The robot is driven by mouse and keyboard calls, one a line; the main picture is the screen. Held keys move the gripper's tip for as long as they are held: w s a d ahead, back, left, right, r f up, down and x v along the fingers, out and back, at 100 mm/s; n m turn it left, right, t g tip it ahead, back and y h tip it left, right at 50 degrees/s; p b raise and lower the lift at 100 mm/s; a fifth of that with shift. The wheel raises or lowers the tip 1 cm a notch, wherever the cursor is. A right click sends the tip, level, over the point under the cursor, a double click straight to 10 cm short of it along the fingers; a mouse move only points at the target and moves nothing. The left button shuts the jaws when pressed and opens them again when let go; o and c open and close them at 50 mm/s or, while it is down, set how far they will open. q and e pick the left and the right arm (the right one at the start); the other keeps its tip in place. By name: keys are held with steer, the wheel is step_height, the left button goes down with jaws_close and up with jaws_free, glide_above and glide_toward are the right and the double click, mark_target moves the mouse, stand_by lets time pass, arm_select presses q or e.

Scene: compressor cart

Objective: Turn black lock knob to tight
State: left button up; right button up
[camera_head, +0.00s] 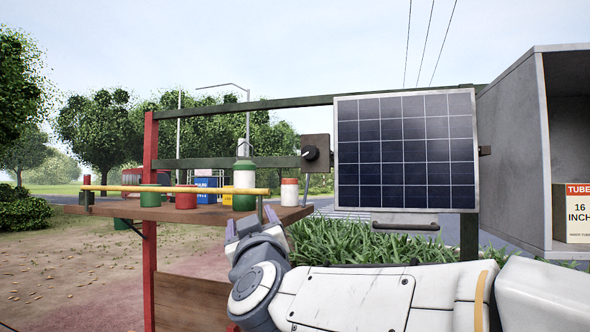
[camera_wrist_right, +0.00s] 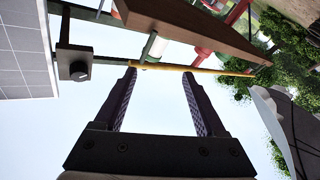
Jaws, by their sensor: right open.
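The black lock knob (camera_head: 311,152) sits on a square brown-grey plate (camera_head: 317,140) fixed to the green rail, just left of the solar panel. A small pale mark shows on the knob; I cannot read any tight marking. In the right wrist view the knob (camera_wrist_right: 80,68) is at the left, outside the span of the fingers. My right gripper (camera_head: 246,224) is below and left of the knob in the head view, apart from it. In the right wrist view its two fingers (camera_wrist_right: 160,75) are spread with nothing held between them. My left gripper is not in view.
A yellow bar (camera_head: 178,189) runs above the wooden shelf (camera_head: 200,211) and crosses near my right fingertips; contact is unclear. A green-white bottle (camera_head: 244,180) and several jars stand on the shelf. The solar panel (camera_head: 405,150) and grey cabinet (camera_head: 513,150) border the right side.

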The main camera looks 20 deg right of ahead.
mark_target(309, 154)
steer(key=s+d+r+m+h+p, duration=0.2)
steer(key=d+r+m+h, duration=0.3)
steer(key=d+r+h, duration=0.4)
steer(key=shift+g, duration=0.4)
steer(key=p+x, duration=0.3)
steer(key=x, duration=0.5)
steer(key=shift+w+d+r+p, duration=0.15)
steer(key=shift+w+p, duration=0.05)
steer(key=shift+p, duration=0.2)
steer(key=shift+x, duration=0.8)
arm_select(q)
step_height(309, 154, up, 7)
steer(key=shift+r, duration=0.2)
arm_select(e)
steer(key=shift+c, duration=0.3)
jaws_close()
